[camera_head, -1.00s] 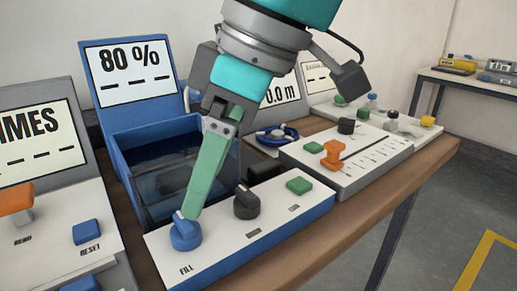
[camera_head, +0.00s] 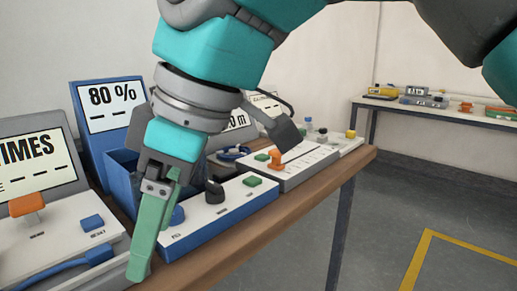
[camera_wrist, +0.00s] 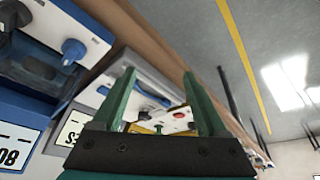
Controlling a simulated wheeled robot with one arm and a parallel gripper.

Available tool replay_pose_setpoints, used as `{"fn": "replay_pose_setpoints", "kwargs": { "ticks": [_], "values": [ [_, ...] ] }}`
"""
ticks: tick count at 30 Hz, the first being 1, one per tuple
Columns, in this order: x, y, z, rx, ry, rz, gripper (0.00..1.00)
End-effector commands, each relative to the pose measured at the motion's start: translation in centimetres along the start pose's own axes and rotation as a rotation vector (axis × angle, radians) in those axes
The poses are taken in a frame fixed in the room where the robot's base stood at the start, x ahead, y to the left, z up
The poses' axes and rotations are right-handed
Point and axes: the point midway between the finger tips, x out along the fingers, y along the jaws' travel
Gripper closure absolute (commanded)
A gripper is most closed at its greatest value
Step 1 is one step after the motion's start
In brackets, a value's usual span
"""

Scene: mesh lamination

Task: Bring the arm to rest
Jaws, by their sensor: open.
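My arm with its teal links reaches in from the top of the head view. My gripper (camera_head: 145,262) hangs with its green fingers pointing down, in front of the blue device's panel at the table's front edge. In the wrist view its two fingers (camera_wrist: 158,74) stand apart with nothing held between them. The blue FILL knob (camera_head: 177,215) is partly hidden behind the fingers, and I cannot tell the exact gap to it.
The blue device's display (camera_head: 113,105) reads 80 %. A grey device with an orange handle (camera_head: 27,204) stands at left. A slider panel with an orange knob (camera_head: 276,159) stands further right. Open floor (camera_head: 400,230) lies right of the table, with another bench (camera_head: 440,112) behind.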

Motion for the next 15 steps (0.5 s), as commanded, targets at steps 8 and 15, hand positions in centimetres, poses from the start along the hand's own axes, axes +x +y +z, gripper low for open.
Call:
{"fn": "replay_pose_setpoints", "kwargs": {
  "ticks": [8,15],
  "values": [
    [2.1,1.5,2.7,0.153,-0.039,0.009,0.24],
    [4.7,2.9,6.5,0.35,-0.086,0.029,0.24]
  ]
}}
